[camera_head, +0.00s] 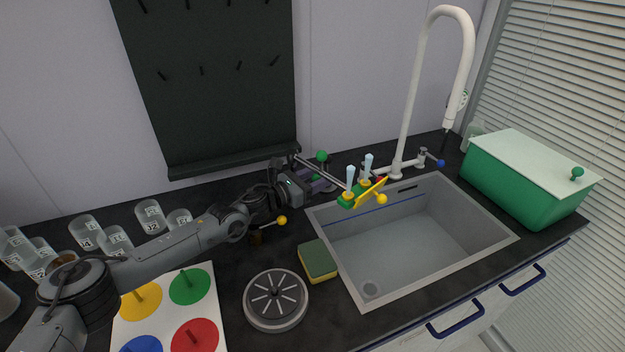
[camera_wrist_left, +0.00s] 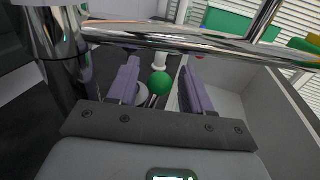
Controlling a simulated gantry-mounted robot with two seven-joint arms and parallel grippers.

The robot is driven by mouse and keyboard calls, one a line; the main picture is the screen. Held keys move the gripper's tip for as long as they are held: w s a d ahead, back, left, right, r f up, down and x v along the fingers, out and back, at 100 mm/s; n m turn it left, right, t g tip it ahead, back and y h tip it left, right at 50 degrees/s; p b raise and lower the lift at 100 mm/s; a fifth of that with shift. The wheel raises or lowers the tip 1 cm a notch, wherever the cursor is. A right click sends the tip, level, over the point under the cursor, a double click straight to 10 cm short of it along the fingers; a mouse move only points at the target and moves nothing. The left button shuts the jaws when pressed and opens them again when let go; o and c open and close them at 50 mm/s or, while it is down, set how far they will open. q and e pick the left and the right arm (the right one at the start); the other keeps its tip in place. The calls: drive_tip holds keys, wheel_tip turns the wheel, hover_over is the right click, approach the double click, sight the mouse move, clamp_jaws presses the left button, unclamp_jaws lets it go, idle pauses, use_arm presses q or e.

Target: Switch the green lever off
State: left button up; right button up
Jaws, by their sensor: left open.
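The green lever's round knob (camera_head: 322,156) shows just behind and above my left gripper in the head view. My left gripper (camera_head: 318,183) is beside the chrome pipe at the sink's back left corner. In the left wrist view the green knob (camera_wrist_left: 159,84) appears between the two spread purple fingers (camera_wrist_left: 158,88), with a gap on each side. The gripper is open and holds nothing. A thin stem shows below the knob; the lever's base is hidden. I cannot tell how deep the knob sits between the fingers. My right gripper is not in view.
A chrome pipe (camera_wrist_left: 190,38) crosses close above the fingers. A yellow-knobbed lever (camera_head: 282,220) is below my left arm. Yellow-green fittings (camera_head: 349,195), the sink (camera_head: 375,295), a white faucet (camera_head: 402,130) and a green box (camera_head: 510,185) are to the right. A sponge (camera_head: 318,262) lies in front.

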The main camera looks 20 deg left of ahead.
use_arm(q)
drive_tip(key=shift+s+a+r, duration=0.1)
drive_tip(key=shift+s+a, duration=0.2)
drive_tip(key=shift+s, duration=0.05)
drive_tip(key=p+v, duration=0.2)
drive_tip(key=v, duration=0.6)
drive_tip(key=shift+s+a, duration=0.15)
drive_tip(key=shift+s, duration=0.25)
drive_tip(key=shift+s+a+p, duration=0.25)
drive_tip(key=shift+s+p, duration=0.05)
drive_tip(key=shift+s, duration=0.15)
